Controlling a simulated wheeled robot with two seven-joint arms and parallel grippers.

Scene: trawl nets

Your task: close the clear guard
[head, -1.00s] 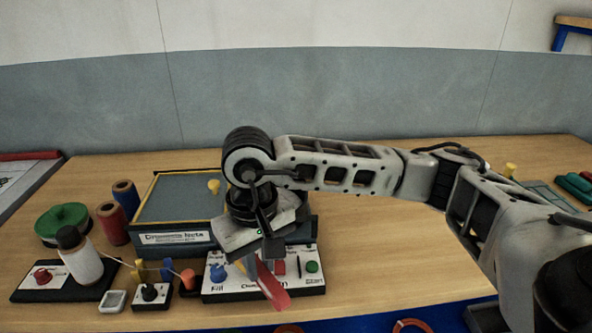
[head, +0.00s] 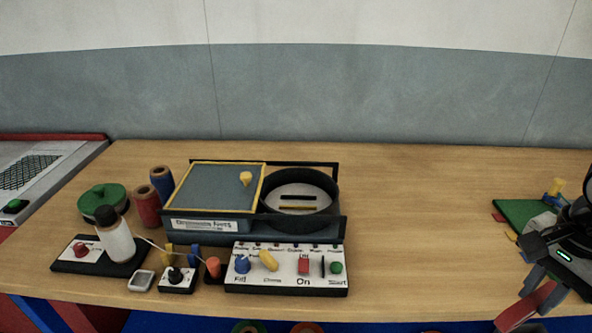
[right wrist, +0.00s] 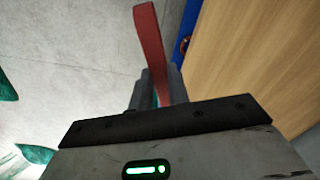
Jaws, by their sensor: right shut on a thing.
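The guard (head: 212,190) is a flat square panel in a yellow frame with a yellow knob (head: 246,178). It looks grey-blue and lies on the left half of a dark machine (head: 290,233). To its right, the machine's round black-walled well (head: 334,195) is uncovered, with a slotted light plate inside. My right gripper (head: 550,282) is at the far right near the table's front edge, well away from the guard. It is shut on a red strip (head: 525,308), which also sticks out between the fingers (right wrist: 160,88) in the right wrist view. My left gripper is not in view.
A control panel (head: 290,284) with coloured knobs stands in front of the machine. Thread spools (head: 147,207), a white bottle (head: 116,243) and small switch boxes crowd the left. A green mat (head: 520,214) lies at right. The table between machine and mat is clear.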

